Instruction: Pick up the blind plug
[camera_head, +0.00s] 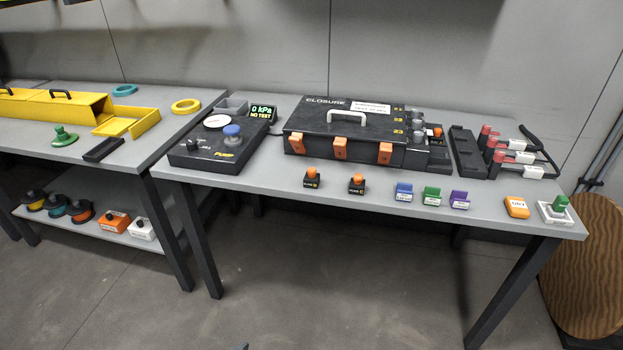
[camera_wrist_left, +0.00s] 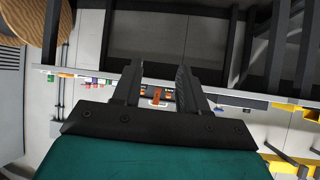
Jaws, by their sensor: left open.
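No label reading blind plug can be made out. Likely candidates are two small black blocks with orange knobs, the left one (camera_head: 312,181) and the right one (camera_head: 357,184), standing apart near the table's front edge. A third orange-knobbed piece (camera_head: 437,134) sits at the closure's right end. My left gripper (camera_wrist_left: 158,80) is open and empty in the left wrist view, well short of the table, which appears upside down there. Small orange parts show between its fingers, too small to tell apart. My right gripper is not in view.
The black closure case (camera_head: 345,125) with orange latches stands behind the blocks. A pump unit (camera_head: 222,143) is to the left. Blue (camera_head: 404,192), green (camera_head: 432,196) and purple (camera_head: 459,200) blocks are to the right. The front strip between pump and blocks is clear.

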